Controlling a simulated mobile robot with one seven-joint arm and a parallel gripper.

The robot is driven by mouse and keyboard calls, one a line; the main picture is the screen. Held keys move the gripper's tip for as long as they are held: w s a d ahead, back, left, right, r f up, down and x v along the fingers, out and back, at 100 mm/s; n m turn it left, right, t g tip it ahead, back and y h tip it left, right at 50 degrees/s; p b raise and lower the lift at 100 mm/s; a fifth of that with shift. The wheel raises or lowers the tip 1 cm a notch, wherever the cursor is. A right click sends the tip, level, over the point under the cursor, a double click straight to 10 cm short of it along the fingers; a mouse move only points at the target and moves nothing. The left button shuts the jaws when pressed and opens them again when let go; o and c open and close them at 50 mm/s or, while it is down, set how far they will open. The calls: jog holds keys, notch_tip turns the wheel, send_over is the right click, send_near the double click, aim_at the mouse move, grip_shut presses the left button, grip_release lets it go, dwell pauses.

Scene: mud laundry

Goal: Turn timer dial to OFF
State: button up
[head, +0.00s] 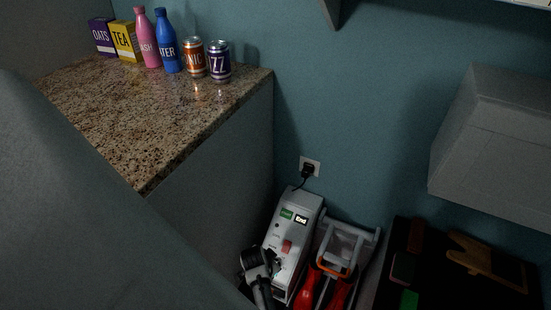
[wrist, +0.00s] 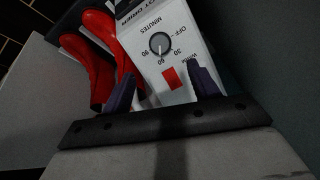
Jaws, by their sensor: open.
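The timer dial (wrist: 160,43) is a round grey knob on the white panel of the boot dryer (wrist: 187,50). Marks OFF, 30, 60 and 90 with MINUTES are printed around it. Its pale pointer seems to face the 60 mark. A red switch (wrist: 170,78) sits beside the dial, nearer my gripper. My gripper (wrist: 163,88) is open and empty, with its two dark fingers apart and the dial beyond their tips. In the head view, my dark gripper (head: 257,264) is at the left side of the white dryer (head: 300,215); I cannot make out the dial there.
Red boots (wrist: 95,55) hang close beside the dryer panel. A grey rack (head: 347,245) stands right of the dryer. A granite counter (head: 130,110) with several cans, bottles and boxes is at left. A plug (head: 308,169) sits in the wall outlet.

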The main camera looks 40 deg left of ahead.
jog(key=b+x, duration=0.1)
jog(key=x, duration=1)
jog(key=shift+w+f+b, duration=0.1)
jog(key=shift+f+b, duration=0.05)
jog(key=shift+b, duration=0.25)
jog(key=shift+c, duration=0.2)
jog(key=c, duration=0.9)
